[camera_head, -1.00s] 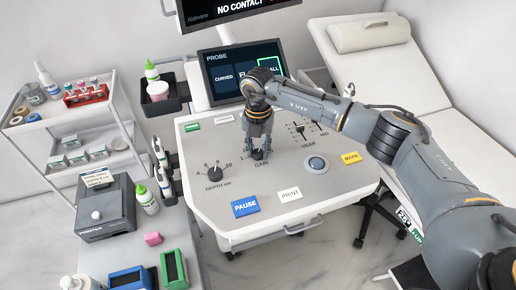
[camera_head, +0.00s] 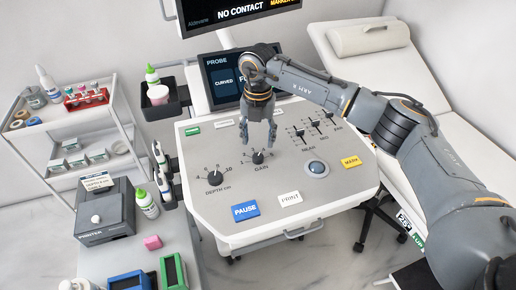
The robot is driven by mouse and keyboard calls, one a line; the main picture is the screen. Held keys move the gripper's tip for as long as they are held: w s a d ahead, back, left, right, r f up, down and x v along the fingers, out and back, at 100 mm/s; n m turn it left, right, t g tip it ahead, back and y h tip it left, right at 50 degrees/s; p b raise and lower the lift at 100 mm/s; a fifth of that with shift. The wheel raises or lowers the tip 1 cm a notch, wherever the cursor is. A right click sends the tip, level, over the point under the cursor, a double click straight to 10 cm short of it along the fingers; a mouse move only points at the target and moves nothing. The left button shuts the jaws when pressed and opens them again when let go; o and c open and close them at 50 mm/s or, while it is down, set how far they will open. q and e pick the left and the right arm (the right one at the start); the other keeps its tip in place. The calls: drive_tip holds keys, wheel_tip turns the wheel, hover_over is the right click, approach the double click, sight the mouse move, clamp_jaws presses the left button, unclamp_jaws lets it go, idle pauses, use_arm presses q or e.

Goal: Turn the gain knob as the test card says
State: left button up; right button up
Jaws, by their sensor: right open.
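The gain knob (camera_head: 258,157) is a small dark knob on the grey console panel (camera_head: 228,200), above the printed word GAIN. My right gripper (camera_head: 258,142) points down just above the knob. Its fingers are open and it appears clear of the knob. The depth knob (camera_head: 214,177) sits to the left with its own printed scale. A card (camera_head: 97,182) stands on the printer at the left; its small print is too small to read fully. My left gripper is out of view.
Blue PAUSE (camera_head: 245,211), white PRINT (camera_head: 290,199) and yellow MARK (camera_head: 350,162) keys, a trackball (camera_head: 317,168) and sliders (camera_head: 314,128) surround the knobs. A probe screen (camera_head: 222,83) rises behind. Probes (camera_head: 163,185) hang at the console's left edge.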

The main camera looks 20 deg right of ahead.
sight(258, 156)
wheel_tip(258, 156, up, 6)
drive_tip(key=shift+f, duration=0.15)
idle(0.5)
